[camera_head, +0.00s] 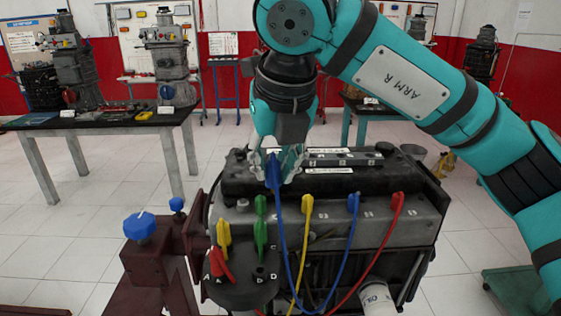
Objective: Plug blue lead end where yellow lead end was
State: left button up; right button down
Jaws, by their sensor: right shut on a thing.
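A yellow lead end (224,234) stands at the back left of the dark round cap (238,293). The other yellow end (306,206) is on the engine. A green end (262,240) and a red end (218,265) are also on the cap. A dark tower (260,270) at its front right looks bare. My left gripper is not in view.
The engine (420,212) fills the centre on a dark red stand (145,265) with a blue knob (139,226). Other green (260,206) and red (397,203) ends sit on the engine. A white oil filter (377,300) is below. A table (150,120) stands behind left.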

jog(key=shift+s+a+b, duration=0.35)
jog(key=shift+s+a, duration=0.05)
jog(key=shift+s, duration=0.45)
jog(key=shift+s+a+b, duration=0.3)
jog(key=shift+s+a, duration=0.1)
jog(key=shift+s, duration=0.5)
jog(key=shift+s+a+b, duration=0.35)
jog(key=shift+s+a, duration=0.05)
jog(key=shift+s, duration=0.45)
jog(key=shift+f, duration=0.1)
jog(key=shift+f+b, duration=2.4)
jog(key=shift+f, duration=0.05)
